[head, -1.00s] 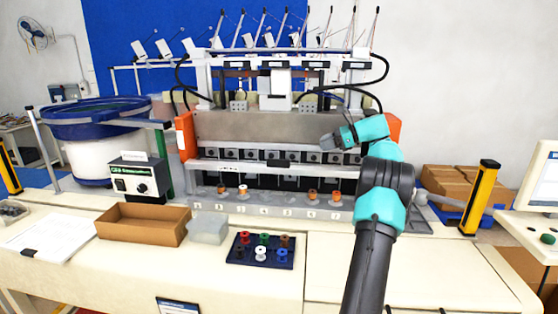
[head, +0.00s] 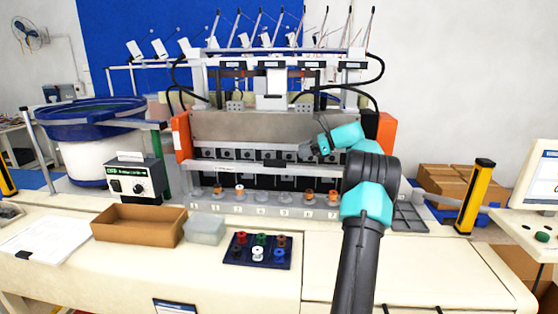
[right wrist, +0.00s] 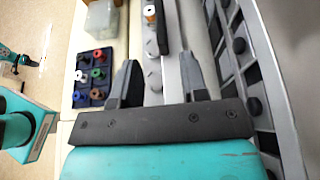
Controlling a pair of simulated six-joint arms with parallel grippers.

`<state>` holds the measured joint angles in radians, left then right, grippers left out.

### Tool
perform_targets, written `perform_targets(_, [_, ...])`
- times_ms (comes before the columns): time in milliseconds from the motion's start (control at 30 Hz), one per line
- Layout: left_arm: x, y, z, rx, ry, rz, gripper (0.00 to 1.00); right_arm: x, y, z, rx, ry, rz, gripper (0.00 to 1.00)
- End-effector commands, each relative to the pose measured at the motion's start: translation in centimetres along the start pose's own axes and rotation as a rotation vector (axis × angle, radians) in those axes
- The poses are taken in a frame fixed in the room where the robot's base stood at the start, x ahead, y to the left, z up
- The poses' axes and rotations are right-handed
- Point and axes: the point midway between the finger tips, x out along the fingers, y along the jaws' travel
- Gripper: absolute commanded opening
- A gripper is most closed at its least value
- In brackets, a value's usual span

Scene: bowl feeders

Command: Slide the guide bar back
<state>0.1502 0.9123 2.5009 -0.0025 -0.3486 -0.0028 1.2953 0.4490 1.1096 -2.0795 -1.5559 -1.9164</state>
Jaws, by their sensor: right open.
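The guide bar (head: 225,166) is a long, pale, narrow bar across the front of the machine, behind the row of numbered spool seats. A dark piece (head: 285,163) shows near its middle. In the right wrist view the bar (right wrist: 174,55) runs lengthwise below and between the fingers, with a black piece (right wrist: 163,28) along it. My right gripper (head: 308,149) points left in front of the machine, near the bar's right half. In the right wrist view its fingers (right wrist: 160,75) are apart with nothing held. I cannot tell whether they touch the bar.
Several spools, including an orange one (head: 309,195), stand on the front ledge. A dark tray (head: 232,258) of coloured spools, a clear box (head: 205,231) and a brown carton (head: 138,226) lie on the table. Orange end plates (head: 386,133) flank the machine.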

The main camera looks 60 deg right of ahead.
Motion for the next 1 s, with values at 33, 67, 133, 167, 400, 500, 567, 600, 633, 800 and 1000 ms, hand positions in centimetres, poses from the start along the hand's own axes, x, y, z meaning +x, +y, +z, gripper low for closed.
perform_targets(33, [0.0,0.0,0.0,0.000,0.000,0.000,0.43,1.0,0.1,0.0,0.001,-0.001,0.004,0.40])
perform_targets(67, [0.0,0.0,0.0,0.000,0.000,0.000,0.43,1.5,0.1,0.0,0.000,-0.001,0.004,0.40])
perform_targets(133, [0.0,0.0,0.0,0.000,0.000,0.000,0.43,2.7,0.1,0.0,0.000,-0.001,0.004,0.40])
perform_targets(167, [0.0,0.0,0.0,0.000,0.000,0.000,0.43,3.2,0.1,0.0,0.001,-0.001,0.003,0.40])
perform_targets(400, [0.0,0.0,0.0,0.000,0.000,0.000,0.43,7.2,0.1,0.0,0.000,0.000,0.003,0.40])
perform_targets(500, [0.0,0.0,0.0,0.000,0.000,0.000,0.43,8.6,0.1,0.0,0.000,0.000,0.002,0.40])
perform_targets(567, [0.0,0.0,0.0,0.000,0.000,0.000,0.43,9.2,0.1,0.0,0.000,0.000,0.002,0.40])
perform_targets(600, [0.0,0.0,0.0,0.000,0.000,0.000,0.43,9.5,0.1,0.0,-0.001,0.000,0.001,0.40])
perform_targets(633, [0.0,0.0,0.0,0.000,0.000,0.000,0.43,9.7,0.0,0.0,-0.001,0.000,0.001,0.40])
perform_targets(800, [0.0,0.0,0.0,0.000,0.000,0.000,0.43,10.1,0.0,0.0,0.000,0.000,0.000,0.40])
perform_targets(1000, [0.0,0.0,0.0,0.000,0.000,0.000,0.43,10.1,0.0,0.0,0.000,0.000,0.000,0.39])
